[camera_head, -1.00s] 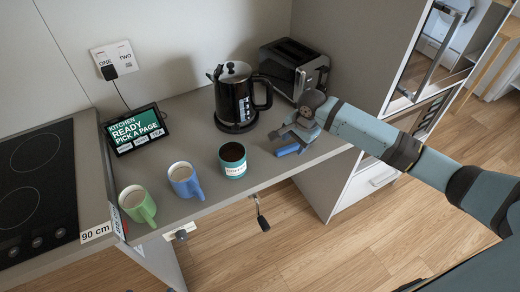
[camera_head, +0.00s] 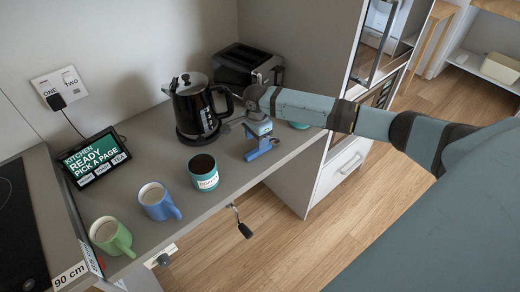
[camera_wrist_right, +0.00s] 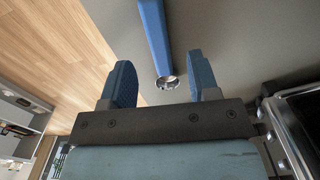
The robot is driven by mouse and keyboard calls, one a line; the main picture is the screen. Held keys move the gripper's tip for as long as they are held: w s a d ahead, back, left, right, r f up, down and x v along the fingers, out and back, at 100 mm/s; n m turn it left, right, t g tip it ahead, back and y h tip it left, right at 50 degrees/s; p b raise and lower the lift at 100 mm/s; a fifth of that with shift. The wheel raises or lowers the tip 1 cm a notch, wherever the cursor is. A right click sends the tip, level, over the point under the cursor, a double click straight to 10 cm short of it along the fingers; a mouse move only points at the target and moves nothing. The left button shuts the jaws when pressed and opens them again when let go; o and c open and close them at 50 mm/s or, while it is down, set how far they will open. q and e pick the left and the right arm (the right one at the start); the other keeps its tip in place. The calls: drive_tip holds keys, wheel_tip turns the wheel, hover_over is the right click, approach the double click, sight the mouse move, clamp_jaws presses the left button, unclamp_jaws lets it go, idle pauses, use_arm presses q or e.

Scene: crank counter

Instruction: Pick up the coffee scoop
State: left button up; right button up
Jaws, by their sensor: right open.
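The coffee scoop, seen as a blue handle (camera_head: 264,149), lies on the counter near its front edge, right of the coffee tin. In the right wrist view its long blue handle (camera_wrist_right: 154,35) runs down from the top edge to a small metal end. My right gripper (camera_head: 258,138) is low over the scoop in the head view and partly hides it. In the right wrist view its blue fingers (camera_wrist_right: 160,72) stand apart, with the handle between them in the picture. Whether the fingers touch it I cannot tell. My left gripper is not in view.
A teal coffee tin (camera_head: 204,173), blue mug (camera_head: 158,201) and green mug (camera_head: 111,236) line the counter's front. The black kettle (camera_head: 196,108) and toaster (camera_head: 243,67) stand behind. A teal disc (camera_head: 299,125) lies right of the gripper. A crank (camera_head: 240,224) hangs below the front edge.

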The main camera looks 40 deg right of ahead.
wheel_tip(320, 180, down, 5)
drive_tip(key=shift+s+d, duration=0.1)
drive_tip(key=shift+d, duration=0.05)
drive_tip(key=c, duration=1)
drive_tip(key=shift+r, duration=0.1)
